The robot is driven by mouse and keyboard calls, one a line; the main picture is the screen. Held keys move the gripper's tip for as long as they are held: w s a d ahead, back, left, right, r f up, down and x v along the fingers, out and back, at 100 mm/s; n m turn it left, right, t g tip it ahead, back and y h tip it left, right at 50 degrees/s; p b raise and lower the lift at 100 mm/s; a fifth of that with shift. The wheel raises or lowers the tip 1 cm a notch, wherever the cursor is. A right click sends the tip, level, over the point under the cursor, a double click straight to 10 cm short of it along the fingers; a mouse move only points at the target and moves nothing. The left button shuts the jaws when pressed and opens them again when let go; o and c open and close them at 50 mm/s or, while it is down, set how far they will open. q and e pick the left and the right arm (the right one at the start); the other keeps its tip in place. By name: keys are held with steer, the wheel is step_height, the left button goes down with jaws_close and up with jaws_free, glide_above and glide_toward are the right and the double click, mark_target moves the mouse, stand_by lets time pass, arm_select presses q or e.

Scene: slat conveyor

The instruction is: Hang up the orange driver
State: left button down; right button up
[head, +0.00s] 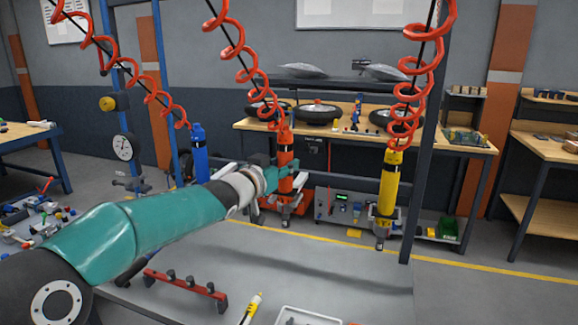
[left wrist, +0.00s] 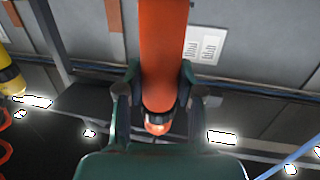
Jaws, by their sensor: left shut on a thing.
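The orange driver (head: 286,147) is upright in the middle of the head view, below a red coiled hose (head: 258,88). The coil's lower end comes down to the driver's top; I cannot tell how they are joined. My left gripper (head: 284,178) is shut around the driver's body from the left. In the left wrist view the orange body (left wrist: 163,45) runs between the two fingers (left wrist: 158,100), with its dark collar and rounded orange end between the fingertips. My right gripper is not in view.
A blue driver (head: 201,157) hangs to the left and a yellow driver (head: 388,180) to the right, each under its own red coil. A red rack (head: 185,288) and a white tray (head: 307,316) are on the grey surface in front. A blue frame post stands at left.

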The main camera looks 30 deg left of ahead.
arm_select(q)
steer(key=shift+f+b, duration=0.55)
stand_by(1.9)
steer(key=c, duration=0.7)
jaws_free()
steer(key=shift+o, duration=0.2)
steer(key=shift+f, duration=0.2)
steer(key=s, duration=1.2)
steer(key=shift+d+r, duration=0.3)
steer(key=shift+r, duration=0.1)
